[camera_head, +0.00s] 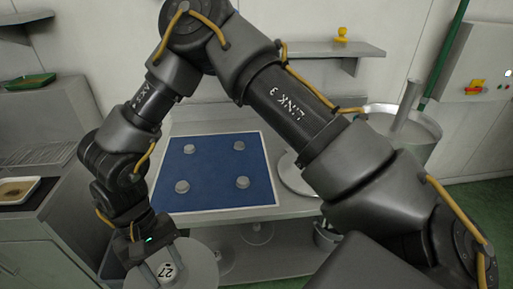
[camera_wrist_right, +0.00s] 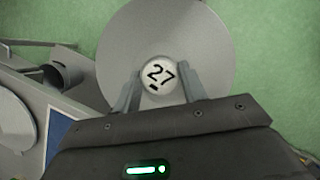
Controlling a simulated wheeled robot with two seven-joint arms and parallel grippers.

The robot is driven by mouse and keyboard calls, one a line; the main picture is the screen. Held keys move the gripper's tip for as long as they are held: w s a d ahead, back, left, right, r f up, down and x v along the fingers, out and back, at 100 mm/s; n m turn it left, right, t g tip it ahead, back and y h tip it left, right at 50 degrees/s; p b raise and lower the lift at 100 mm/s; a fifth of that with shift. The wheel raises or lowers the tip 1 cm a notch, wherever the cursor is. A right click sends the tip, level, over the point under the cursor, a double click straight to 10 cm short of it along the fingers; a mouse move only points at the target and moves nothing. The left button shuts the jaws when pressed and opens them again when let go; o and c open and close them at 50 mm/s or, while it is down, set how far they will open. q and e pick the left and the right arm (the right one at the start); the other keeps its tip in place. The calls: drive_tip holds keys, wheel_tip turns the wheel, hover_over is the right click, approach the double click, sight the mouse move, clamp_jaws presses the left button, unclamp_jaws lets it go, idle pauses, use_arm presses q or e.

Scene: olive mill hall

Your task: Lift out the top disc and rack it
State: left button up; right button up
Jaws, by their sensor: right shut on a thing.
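My right gripper (camera_head: 158,268) reaches across to the lower left of the head view, in front of the table. It is shut on the pale hub, marked 27, of a round grey disc (camera_head: 200,268). In the right wrist view the fingers (camera_wrist_right: 160,88) grip both sides of the hub, and the disc (camera_wrist_right: 200,40) is over green floor. A wire rack (camera_head: 40,154) lies on the left counter; whether it is the task's rack I cannot tell. Another round grey plate (camera_head: 294,178) sits at the table's right, partly behind my arm. My left gripper is not in view.
A blue mat (camera_head: 215,170) with several grey knobs lies on the table. A metal vat (camera_head: 415,128) stands at the right. Round pieces (camera_head: 257,233) show below the tabletop. A tray (camera_head: 17,190) is on the left counter. My arm hides part of the table.

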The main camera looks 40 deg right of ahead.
sight(134, 278)
drive_tip(key=w+a+m, duration=0.1)
drive_tip(key=a+m, duration=0.1)
drive_tip(key=w+a+m+y+p, duration=0.1)
drive_tip(key=w+a+m, duration=0.1)
drive_tip(key=w+a+r+m+y, duration=0.1)
drive_tip(key=a+m, duration=0.1)
drive_tip(key=shift+w+a, duration=0.1)
drive_tip(key=shift+w, duration=0.25)
drive_tip(key=w+d+r+m+t+y+p, duration=0.2)
drive_tip(key=w+d+m+t+y, duration=0.15)
drive_tip(key=w+m, duration=0.65)
drive_tip(key=w+d+f+m+t+h+p, duration=0.1)
drive_tip(key=w+d+m+t, duration=0.1)
drive_tip(key=w+d+m, duration=0.3)
drive_tip(key=w+d+f+m+t+h+p, duration=0.1)
drive_tip(key=w+d+f+m+t, duration=0.15)
drive_tip(key=d+m, duration=0.4)
drive_tip(key=s+d+f+m+h, duration=0.1)
drive_tip(key=d+m, duration=0.4)
drive_tip(key=d, duration=1)
drive_tip(key=s+d+f+m+h+p, duration=0.1)
drive_tip(key=d+m, duration=0.5)
drive_tip(key=d, duration=0.9)
drive_tip(key=f+h, duration=0.1)
drive_tip(key=h, duration=0.1)
drive_tip(key=shift+f+t+h, duration=0.15)
drive_tip(key=shift+t+h, duration=0.2)
drive_tip(key=shift+t, duration=0.05)
drive_tip(key=shift+m, duration=0.25)
